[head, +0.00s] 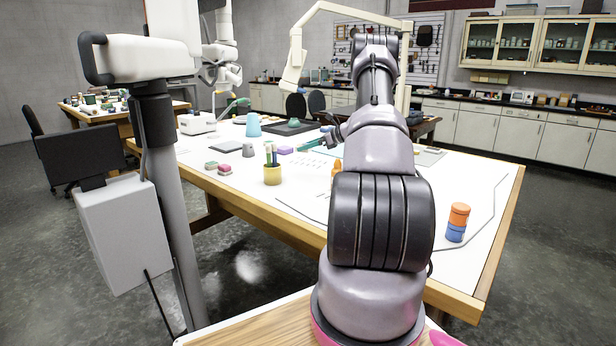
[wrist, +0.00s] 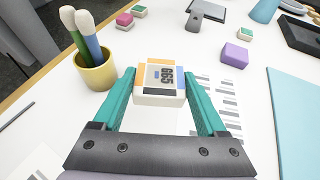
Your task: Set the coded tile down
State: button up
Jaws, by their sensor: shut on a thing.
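The coded tile (wrist: 147,99) is a pale block with orange and blue patches and a printed number on top. In the wrist view it sits between the teal fingers of my gripper (wrist: 160,90), which is shut on it. I cannot tell whether its underside touches the white table (wrist: 50,122). In the head view my gripper (head: 313,143) is over the table beyond the arm, and the tile cannot be made out there.
A yellow cup (wrist: 97,76) with brushes stands left of the gripper. A purple block (wrist: 235,54) lies to the right, near a printed sheet (wrist: 229,95) and a light blue board (wrist: 293,115). An orange and blue stack (head: 457,223) stands at the table's right.

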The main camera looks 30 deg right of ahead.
jog(key=s, duration=0.3)
send_over(314, 177)
jog(key=shift+y, duration=0.4)
notch_tip(314, 177, down, 6)
jog(key=shift+w+r, duration=0.1)
jog(key=shift+r, duration=0.15)
jog(key=shift+f, duration=2.1)
jog(key=shift+f, duration=0.15)
jog(key=o, duration=1.5)
jog(key=shift+c, duration=0.2)
